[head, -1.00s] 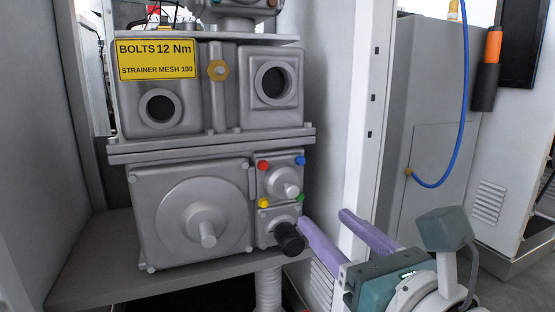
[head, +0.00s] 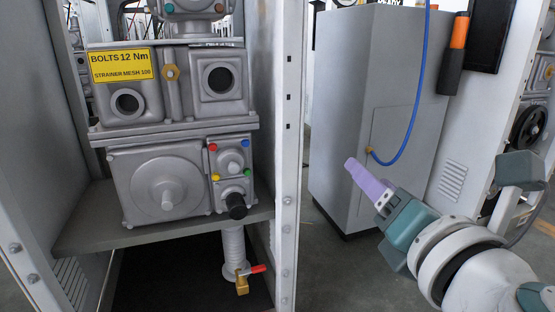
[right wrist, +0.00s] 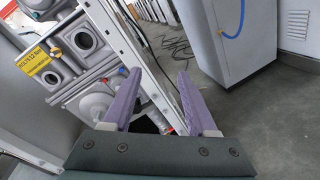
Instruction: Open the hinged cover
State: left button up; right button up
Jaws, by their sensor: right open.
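The grey cast machine stands on a shelf in the head view. Its front carries a large square cover with a round boss (head: 165,185) and, right of it, a small cover (head: 230,158) with red, blue, yellow and green bolt heads. Below that is a black knob (head: 236,206). Both covers look closed; I cannot tell which is hinged. My right gripper (head: 352,166) is well right of the machine, beyond the frame post, seen nearly edge-on. In the right wrist view its two purple fingers (right wrist: 158,75) are apart with nothing between them. My left gripper is not in view.
A grey frame post (head: 287,150) stands between the machine and my right gripper. A grey cabinet (head: 345,100) with a blue hose (head: 415,130) is behind the gripper. A pipe with a red-handled valve (head: 257,269) hangs below the shelf.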

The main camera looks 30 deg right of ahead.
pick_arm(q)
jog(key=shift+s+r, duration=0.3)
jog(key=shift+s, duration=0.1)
pick_arm(e)
jog(key=shift+s+d+r+m, duration=0.3)
jog(key=shift+s+m, duration=0.1)
jog(key=shift+s, duration=0.1)
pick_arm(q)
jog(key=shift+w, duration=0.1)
pick_arm(e)
jog(key=shift+w, duration=0.1)
